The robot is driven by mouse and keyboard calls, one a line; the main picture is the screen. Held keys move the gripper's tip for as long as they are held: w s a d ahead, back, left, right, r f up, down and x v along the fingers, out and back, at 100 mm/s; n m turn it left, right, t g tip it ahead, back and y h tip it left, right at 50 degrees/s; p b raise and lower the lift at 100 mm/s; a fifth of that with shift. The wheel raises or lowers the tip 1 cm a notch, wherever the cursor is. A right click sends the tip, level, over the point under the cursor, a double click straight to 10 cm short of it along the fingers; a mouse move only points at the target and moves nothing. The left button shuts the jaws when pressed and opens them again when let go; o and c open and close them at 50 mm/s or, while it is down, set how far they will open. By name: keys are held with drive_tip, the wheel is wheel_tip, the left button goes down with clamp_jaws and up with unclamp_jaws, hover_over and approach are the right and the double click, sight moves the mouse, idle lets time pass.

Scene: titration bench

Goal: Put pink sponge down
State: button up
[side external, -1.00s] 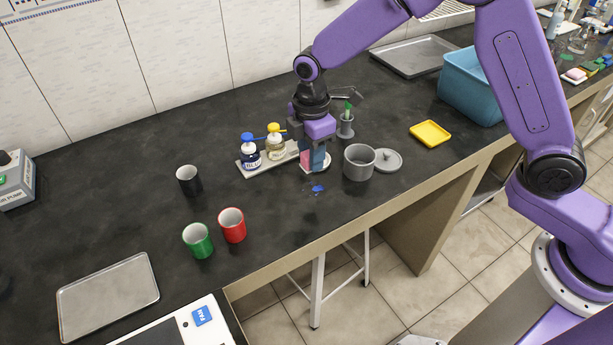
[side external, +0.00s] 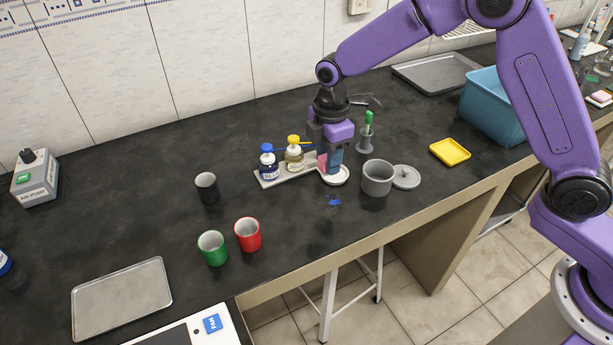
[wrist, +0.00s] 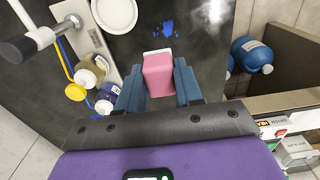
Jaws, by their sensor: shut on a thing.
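The pink sponge (wrist: 158,76) is between the two blue fingers of my gripper (wrist: 158,88) in the wrist view. My gripper is shut on it, and its far end has a pale edge. In the side view the sponge (side external: 322,162) shows as a small pink patch beside the blue finger of my gripper (side external: 330,168). A round white dish (side external: 341,180) shows just below the fingers there. In the wrist view the dish (wrist: 115,14) lies up and left of the sponge, not directly under it. I cannot tell the exact gap to the counter.
A blue spill (side external: 334,201) lies in front of the dish. Two pump bottles (side external: 269,163) stand on a tray (side external: 270,183) to the left, a grey pot (side external: 377,180) and lid (side external: 406,177) to the right. Black (side external: 207,188), green (side external: 212,248) and red (side external: 247,235) cups stand further left.

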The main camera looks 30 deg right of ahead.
hover_over(306, 189)
drive_tip(key=f, duration=0.6)
drive_tip(key=shift+d, duration=0.2)
drive_tip(key=shift+a+f, duration=0.1)
drive_tip(key=shift+f, duration=1.55)
drive_tip(key=shift+f, duration=0.2)
drive_tip(key=o, duration=1.1)
drive_tip(key=shift+r, duration=0.1)
wheel_tip(306, 189, up, 12)
drive_tip(key=shift+w+r, duration=0.1)
